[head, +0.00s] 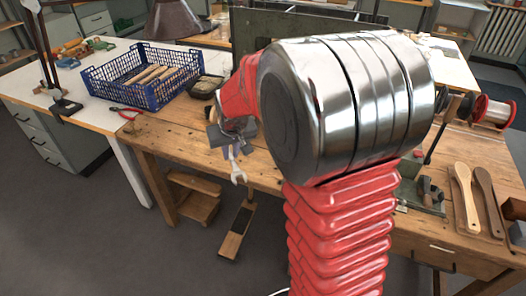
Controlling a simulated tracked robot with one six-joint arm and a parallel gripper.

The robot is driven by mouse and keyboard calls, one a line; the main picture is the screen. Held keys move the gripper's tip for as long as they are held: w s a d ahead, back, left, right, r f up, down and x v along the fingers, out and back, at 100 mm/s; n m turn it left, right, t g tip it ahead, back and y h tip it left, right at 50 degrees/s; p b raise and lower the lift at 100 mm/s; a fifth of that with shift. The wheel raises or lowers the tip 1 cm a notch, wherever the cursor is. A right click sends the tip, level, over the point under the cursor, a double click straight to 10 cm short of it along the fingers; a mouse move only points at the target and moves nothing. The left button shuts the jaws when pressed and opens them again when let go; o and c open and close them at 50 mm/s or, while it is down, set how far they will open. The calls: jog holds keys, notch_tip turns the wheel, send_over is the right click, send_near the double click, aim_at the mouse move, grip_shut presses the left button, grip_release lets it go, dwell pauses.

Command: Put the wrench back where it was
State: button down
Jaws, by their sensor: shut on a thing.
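The wrench (237,173) is silver-grey and hangs below my gripper (231,148), with its open-ended head pointing down. My gripper is shut on the wrench's upper part, which the jaws partly hide. In the picture the wrench overlaps the front edge of the wooden workbench (165,150). I cannot tell whether it touches the bench. My red and silver arm hides much of the bench's middle.
Wooden brush bodies (466,190) and a wire spool (493,112) are at right. The bench's left part is clear.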

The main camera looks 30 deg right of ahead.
jog(key=w+a+r+n, duration=0.1)
jog(key=a, duration=0.8)
jog(key=shift+r+n+y, duration=0.15)
jog(key=shift+n+y, duration=0.15)
jog(key=shift+n, duration=0.1)
